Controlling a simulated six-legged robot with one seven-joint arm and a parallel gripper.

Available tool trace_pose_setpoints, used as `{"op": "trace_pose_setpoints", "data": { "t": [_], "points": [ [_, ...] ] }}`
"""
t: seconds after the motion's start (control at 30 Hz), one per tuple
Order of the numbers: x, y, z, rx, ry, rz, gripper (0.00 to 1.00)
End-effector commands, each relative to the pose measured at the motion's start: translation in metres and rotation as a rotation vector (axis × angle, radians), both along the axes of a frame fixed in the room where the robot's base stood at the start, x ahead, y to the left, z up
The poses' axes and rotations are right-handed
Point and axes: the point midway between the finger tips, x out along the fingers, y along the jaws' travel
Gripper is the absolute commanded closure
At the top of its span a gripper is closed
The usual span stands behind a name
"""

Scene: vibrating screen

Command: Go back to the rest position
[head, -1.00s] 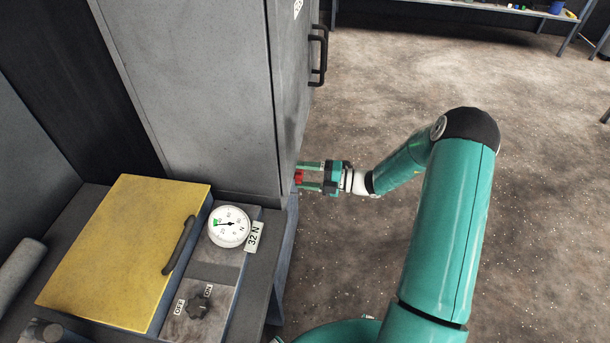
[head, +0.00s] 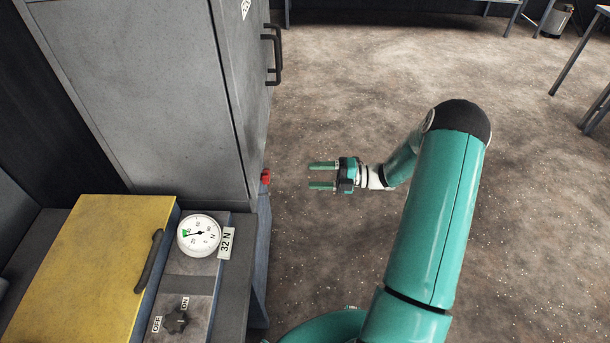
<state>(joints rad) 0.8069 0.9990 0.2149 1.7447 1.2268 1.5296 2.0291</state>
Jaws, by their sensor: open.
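My gripper (head: 322,175) is open and empty in the middle of the head view. Its two teal fingers point left toward a small red button or knob (head: 265,177) on the side of the grey cabinet (head: 190,90). A clear gap of floor shows between the fingertips and the red part. My teal arm reaches in from the lower right, bent at its black-capped elbow.
A bench at the left carries a yellow lid (head: 85,265) with a dark handle, a round gauge (head: 199,236) labelled 32 N, and an OFF/ON knob (head: 177,318). The cabinet has a black door handle (head: 273,54). Open floor (head: 540,220) lies to the right; table legs stand at the far right.

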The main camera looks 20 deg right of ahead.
Motion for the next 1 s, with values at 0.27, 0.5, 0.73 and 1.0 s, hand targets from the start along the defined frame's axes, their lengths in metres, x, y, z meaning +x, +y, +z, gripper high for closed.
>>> {"op": "trace_pose_setpoints", "data": {
  "t": [0.27,0.5,0.73,1.0],
  "points": [
    [-0.001,-0.002,0.000,0.000,0.000,0.000,0.35],
    [-0.001,-0.002,0.000,0.000,0.000,0.000,0.35],
    [-0.005,0.016,0.022,-0.126,-0.097,0.081,0.35],
    [-0.032,0.063,0.073,-0.470,-0.425,0.350,0.35]
  ]
}}
